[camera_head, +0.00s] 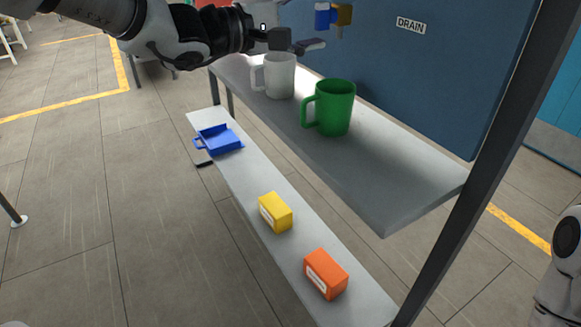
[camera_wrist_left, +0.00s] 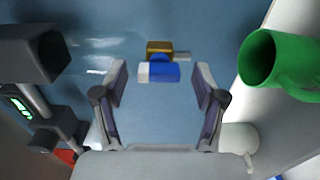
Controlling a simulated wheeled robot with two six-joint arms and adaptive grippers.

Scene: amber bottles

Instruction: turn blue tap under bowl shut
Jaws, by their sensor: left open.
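A tap with a blue handle (camera_head: 322,17) and brass-coloured body (camera_head: 343,14) is on the blue panel, at the top of the head view. In the left wrist view the blue handle (camera_wrist_left: 165,72), with a pale left end, lies crosswise below the brass body (camera_wrist_left: 158,46). My left gripper (camera_head: 297,45) is open and empty, below and left of the tap in the head view. In the wrist view its fingers (camera_wrist_left: 161,72) stand either side of the handle, apparently short of it and not touching. No bowl can be made out. My right gripper is out of view.
A white mug (camera_head: 279,76) and a green mug (camera_head: 335,107) stand on the upper shelf (camera_head: 390,200) below my left gripper. The lower shelf (camera_head: 243,180) holds a blue dustpan-like item (camera_head: 219,140), a yellow box (camera_head: 275,212) and an orange box (camera_head: 326,274). A DRAIN label (camera_head: 411,25) marks the panel.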

